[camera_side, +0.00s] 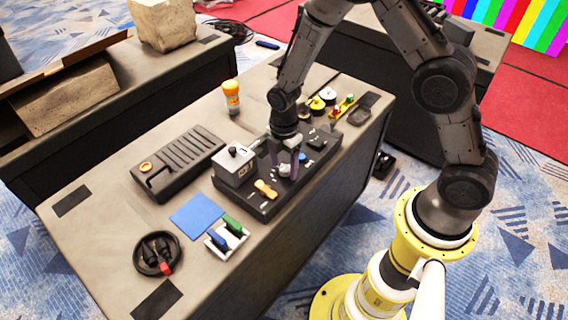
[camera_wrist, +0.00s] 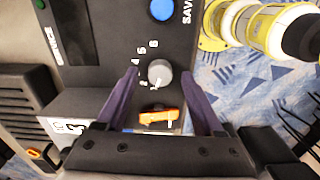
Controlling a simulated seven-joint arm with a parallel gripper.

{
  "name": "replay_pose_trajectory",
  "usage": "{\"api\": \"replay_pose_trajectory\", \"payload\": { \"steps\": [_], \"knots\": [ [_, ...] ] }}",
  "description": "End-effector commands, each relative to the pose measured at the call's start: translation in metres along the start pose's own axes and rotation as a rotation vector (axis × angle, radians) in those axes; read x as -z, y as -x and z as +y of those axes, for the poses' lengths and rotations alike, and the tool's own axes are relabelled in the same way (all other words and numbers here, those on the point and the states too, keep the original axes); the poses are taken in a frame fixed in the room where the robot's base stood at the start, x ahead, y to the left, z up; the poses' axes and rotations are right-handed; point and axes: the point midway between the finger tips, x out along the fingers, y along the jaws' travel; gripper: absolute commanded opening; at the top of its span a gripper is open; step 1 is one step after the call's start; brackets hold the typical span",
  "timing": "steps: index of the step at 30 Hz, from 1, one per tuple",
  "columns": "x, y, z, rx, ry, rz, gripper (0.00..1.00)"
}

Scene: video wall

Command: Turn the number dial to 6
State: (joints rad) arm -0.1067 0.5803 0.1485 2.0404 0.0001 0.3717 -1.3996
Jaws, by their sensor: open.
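The number dial (camera_wrist: 160,73) is a round grey knob on the black control panel (camera_wrist: 108,20). In the wrist view the digits 4, 5 and 6 show printed beside it, along with others too small to read. In the side view the dial (camera_side: 284,170) is a small light knob near the panel's middle. My gripper (camera_wrist: 167,85) is open, with its two purple fingers on either side of the dial. In the side view my gripper (camera_side: 285,165) points down over the panel. Whether the fingers touch the dial cannot be told.
An orange switch (camera_wrist: 159,116) lies close to the dial. A blue button (camera_wrist: 163,9) with "SAVE" beside it is on the panel. A grey box (camera_side: 235,165) stands at the panel's left end.

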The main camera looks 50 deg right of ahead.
Motion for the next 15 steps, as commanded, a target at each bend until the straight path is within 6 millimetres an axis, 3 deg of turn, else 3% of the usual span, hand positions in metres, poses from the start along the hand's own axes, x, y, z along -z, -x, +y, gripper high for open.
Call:
{"api": "replay_pose_trajectory", "payload": {
  "steps": [5,15],
  "knots": [
    [0.0,0.0001,-0.0001,0.0,0.0,0.0,0.66],
    [0.0,0.0004,-0.0001,0.001,0.0,0.0,0.04]
  ]
}}
